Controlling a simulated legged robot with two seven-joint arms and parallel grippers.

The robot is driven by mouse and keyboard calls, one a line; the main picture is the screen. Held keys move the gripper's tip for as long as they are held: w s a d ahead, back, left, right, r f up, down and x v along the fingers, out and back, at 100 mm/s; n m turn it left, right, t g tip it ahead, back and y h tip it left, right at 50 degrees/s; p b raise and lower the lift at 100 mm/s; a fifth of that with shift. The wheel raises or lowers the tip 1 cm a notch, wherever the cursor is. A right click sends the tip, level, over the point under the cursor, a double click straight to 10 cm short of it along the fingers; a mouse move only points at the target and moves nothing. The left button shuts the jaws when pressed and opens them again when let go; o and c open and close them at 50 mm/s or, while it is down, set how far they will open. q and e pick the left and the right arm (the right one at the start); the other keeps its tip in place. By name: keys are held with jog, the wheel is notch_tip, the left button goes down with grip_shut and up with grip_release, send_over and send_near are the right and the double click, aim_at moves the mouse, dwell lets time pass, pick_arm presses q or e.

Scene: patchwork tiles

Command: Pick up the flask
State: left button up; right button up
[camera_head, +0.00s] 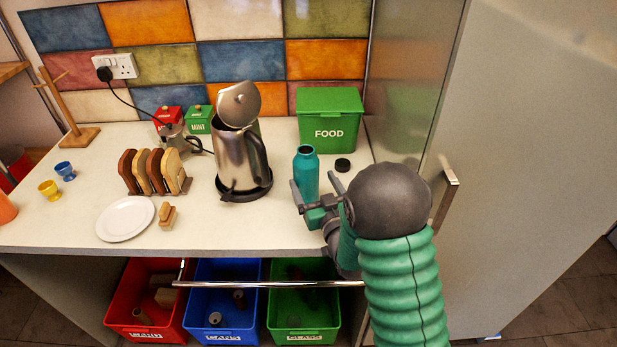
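The flask is a teal bottle (306,167) standing upright and uncapped on the right part of the white counter. A small black lid (343,165) lies on the counter to its right. My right gripper (313,181) is at the lower part of the flask, with one finger by its left side and the other off to its right. The fingers are apart, with a visible gap on the right side. The flask's base is partly hidden by the gripper. My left gripper is not in view.
A metal kettle (239,160) stands left of the flask, and a green FOOD box (329,117) behind it. A toast rack (155,172) and white plate (125,219) are further left. A tall grey cabinet (520,150) bounds the right. Red, blue and green bins sit below.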

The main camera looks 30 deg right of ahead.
jog(key=shift+w, duration=0.1)
jog(key=shift+c, duration=1.1)
jog(key=shift+w+a+f, duration=0.1)
jog(key=shift+w+a, duration=0.2)
jog(key=shift+a, duration=0.25)
jog(key=c, duration=0.5)
jog(key=shift+a, duration=0.15)
jog(key=shift+c, duration=1.1)
jog(key=shift+s, duration=0.1)
jog(key=c, duration=0.5)
jog(key=shift+d, duration=0.35)
grip_shut()
